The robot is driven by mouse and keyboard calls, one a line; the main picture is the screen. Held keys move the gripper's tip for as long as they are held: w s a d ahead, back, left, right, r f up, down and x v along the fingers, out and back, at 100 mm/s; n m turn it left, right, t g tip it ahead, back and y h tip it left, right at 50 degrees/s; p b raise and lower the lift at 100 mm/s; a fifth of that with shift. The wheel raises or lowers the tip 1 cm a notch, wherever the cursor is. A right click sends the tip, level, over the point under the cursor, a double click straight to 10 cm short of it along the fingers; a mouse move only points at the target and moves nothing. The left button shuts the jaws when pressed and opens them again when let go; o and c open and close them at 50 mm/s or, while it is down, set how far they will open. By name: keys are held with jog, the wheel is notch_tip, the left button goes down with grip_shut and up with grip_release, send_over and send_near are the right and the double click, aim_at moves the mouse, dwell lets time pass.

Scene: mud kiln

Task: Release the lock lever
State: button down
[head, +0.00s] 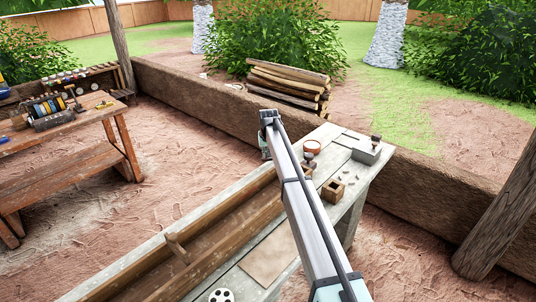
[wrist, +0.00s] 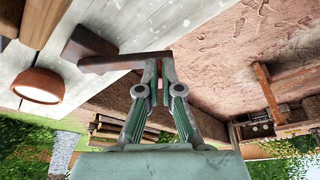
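In the wrist view a brown bar (wrist: 115,63), which looks like the lock lever, runs right from a dark block (wrist: 88,44) on the pale bench top. My gripper (wrist: 160,62) is at the bar's right end. Its two fingers are nearly together, with a narrow strip of red between them, and appear shut on the lever's end. The exact contact is hard to see. In the head view my arm reaches over the bench's far left edge, and it hides the lever and the fingertips.
A terracotta bowl (wrist: 38,85) stands near the lever; it also shows in the head view (head: 312,146). The bench (head: 350,207) also holds a grey box (head: 367,155) and a small wooden box (head: 334,191). A wooden table (head: 75,155) stands left. A low mud wall (head: 200,100) lies behind.

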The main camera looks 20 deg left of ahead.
jog(key=shift+w+a+r, duration=0.15)
jog(key=shift+a, duration=0.05)
jog(key=p+v, duration=0.3)
jog(key=v, duration=0.7)
jog(key=shift+s, duration=0.3)
jog(key=shift+d+p, duration=0.1)
jog(key=shift+p, duration=0.2)
